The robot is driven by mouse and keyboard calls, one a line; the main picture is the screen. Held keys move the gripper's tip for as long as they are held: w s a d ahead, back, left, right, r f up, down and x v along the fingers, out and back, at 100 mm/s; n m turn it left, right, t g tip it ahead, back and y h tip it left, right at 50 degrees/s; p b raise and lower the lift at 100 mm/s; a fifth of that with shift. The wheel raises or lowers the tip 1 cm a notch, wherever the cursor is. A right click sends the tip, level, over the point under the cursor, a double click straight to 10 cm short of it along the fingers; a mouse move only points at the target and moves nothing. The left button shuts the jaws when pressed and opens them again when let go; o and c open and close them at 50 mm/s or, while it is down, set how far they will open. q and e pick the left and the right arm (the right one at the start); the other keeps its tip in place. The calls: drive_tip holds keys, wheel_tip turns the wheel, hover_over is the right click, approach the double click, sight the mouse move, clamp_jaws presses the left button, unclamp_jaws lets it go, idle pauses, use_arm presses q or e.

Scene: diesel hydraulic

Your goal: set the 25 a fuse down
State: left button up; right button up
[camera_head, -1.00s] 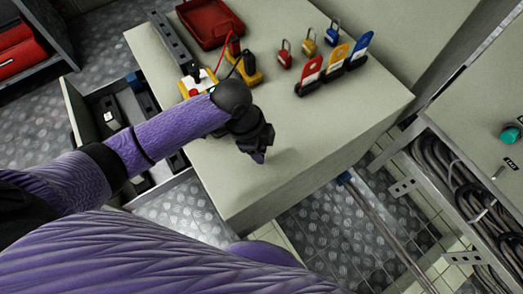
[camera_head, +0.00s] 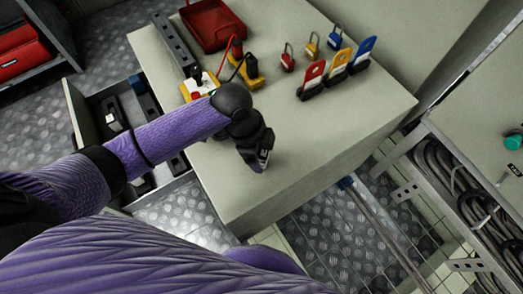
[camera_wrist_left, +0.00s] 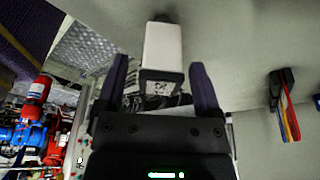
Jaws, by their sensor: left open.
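The 25 A fuse, a pale block with a dark printed end, shows in the left wrist view (camera_wrist_left: 162,48), on or just over the pale cabinet top (camera_head: 315,130). My left gripper (camera_wrist_left: 159,75) is open, with one dark finger on either side of the fuse's near end and gaps visible. In the head view my left gripper (camera_head: 261,160) points down at the cabinet top near its front edge, and hides most of the fuse. I cannot tell whether the fuse touches the surface. My right gripper is not in view.
A red tray (camera_head: 212,27), a yellow meter (camera_head: 198,86), small padlocks (camera_head: 288,60) and a row of coloured tags (camera_head: 337,70) occupy the back of the top. An open drawer (camera_head: 84,118) is at left. The top's right part is clear.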

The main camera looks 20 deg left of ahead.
use_arm(q)
drive_tip(key=p+v, duration=0.5)
drive_tip(key=v, duration=0.6)
drive_tip(key=shift+p, duration=0.3)
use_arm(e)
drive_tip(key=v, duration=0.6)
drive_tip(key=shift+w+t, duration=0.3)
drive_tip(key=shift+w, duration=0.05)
